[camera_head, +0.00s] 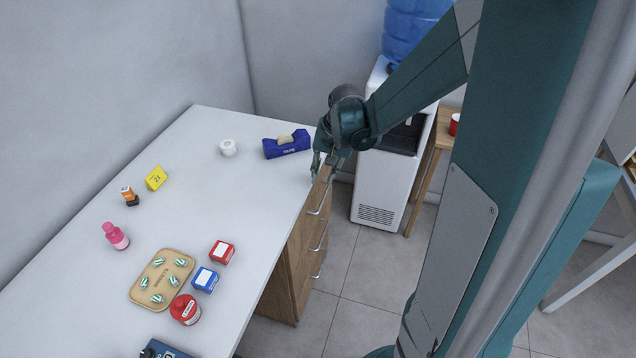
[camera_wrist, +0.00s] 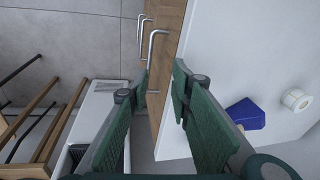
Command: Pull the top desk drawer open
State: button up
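The desk's wooden drawer stack (camera_head: 291,262) faces right in the head view, with metal bar handles one below another. All drawers look shut. The top handle (camera_head: 321,203) sits just under the desk edge and shows large in the wrist view (camera_wrist: 152,62). My gripper (camera_head: 319,172) is at the desk's far right corner, by the top handle's far end.
The white desktop (camera_head: 190,220) holds a blue tape dispenser (camera_head: 287,145), a white roll (camera_head: 228,148), a sweets tray (camera_head: 161,279), small boxes and bottles. A water cooler (camera_head: 381,190) and a wooden stool (camera_head: 437,140) stand behind. The tiled floor (camera_head: 345,280) beside the drawers is clear.

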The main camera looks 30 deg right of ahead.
jog(key=m, duration=0.1)
send_near(324, 197)
jog(key=shift+w+d+g+y+p, duration=0.3)
jog(key=shift+w+g+p, duration=0.05)
jog(key=shift+w+g, duration=0.1)
dwell(0.3)
jog(key=shift+w+a+f+b, duration=0.15)
jog(key=shift+f+b, duration=0.15)
jog(key=shift+f, duration=0.95)
jog(key=shift+w+a+f+b, duration=0.15)
jog(key=shift+f+b, duration=0.15)
jog(key=shift+f, duration=0.95)
jog(key=shift+w+a+f+b, duration=0.2)
jog(key=shift+f+b, duration=0.1)
jog(key=shift+f, duration=0.95)
jog(key=shift+c, duration=0.6)
grip_shut()
